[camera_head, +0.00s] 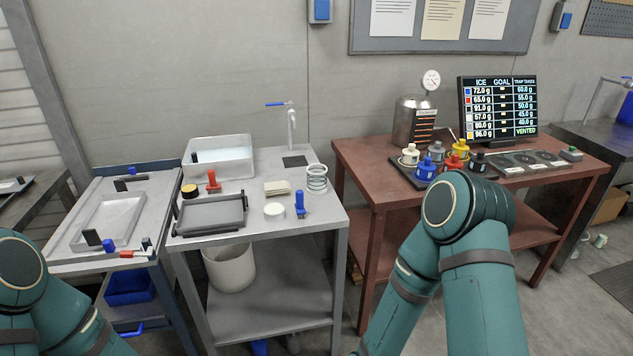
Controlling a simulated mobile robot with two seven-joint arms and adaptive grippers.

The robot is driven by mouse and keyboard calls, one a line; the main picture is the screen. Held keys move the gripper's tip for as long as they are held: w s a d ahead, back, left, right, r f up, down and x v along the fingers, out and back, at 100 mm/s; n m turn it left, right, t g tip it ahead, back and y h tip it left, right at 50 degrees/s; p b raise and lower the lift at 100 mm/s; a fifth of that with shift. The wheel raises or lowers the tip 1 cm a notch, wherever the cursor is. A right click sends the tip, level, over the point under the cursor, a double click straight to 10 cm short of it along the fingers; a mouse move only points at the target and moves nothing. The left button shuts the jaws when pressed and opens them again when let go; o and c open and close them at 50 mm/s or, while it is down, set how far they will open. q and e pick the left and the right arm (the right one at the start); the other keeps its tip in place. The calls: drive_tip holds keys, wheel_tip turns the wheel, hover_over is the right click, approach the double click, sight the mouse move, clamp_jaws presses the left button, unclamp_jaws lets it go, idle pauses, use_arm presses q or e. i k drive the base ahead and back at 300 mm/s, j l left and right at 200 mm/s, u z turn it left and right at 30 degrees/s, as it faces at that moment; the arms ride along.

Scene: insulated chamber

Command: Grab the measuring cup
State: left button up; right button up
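Only teal links of my two arms show, at the lower left and lower right. Both of my grippers are out of view.
The grey table also holds a white basin (232,160), a dark tray (212,216), a red-handled tool (212,182) and a blue-handled tool (300,204). A tap (291,125) stands behind. A red-brown table (375,165) at right carries several colored bottles, a metal tank (412,122) and a screen (497,108).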

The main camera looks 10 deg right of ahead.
sight(317, 179)
drive_tip(key=i+j, duration=0.1)
drive_tip(key=i, duration=0.2)
drive_tip(key=i+j, duration=0.1)
drive_tip(key=i, duration=0.2)
drive_tip(key=i+z, duration=0.15)
drive_tip(key=z, duration=0.2)
drive_tip(key=i+j+z, duration=0.1)
drive_tip(key=z, duration=0.2)
drive_tip(key=i+j+z, duration=0.1)
drive_tip(key=z, duration=0.25)
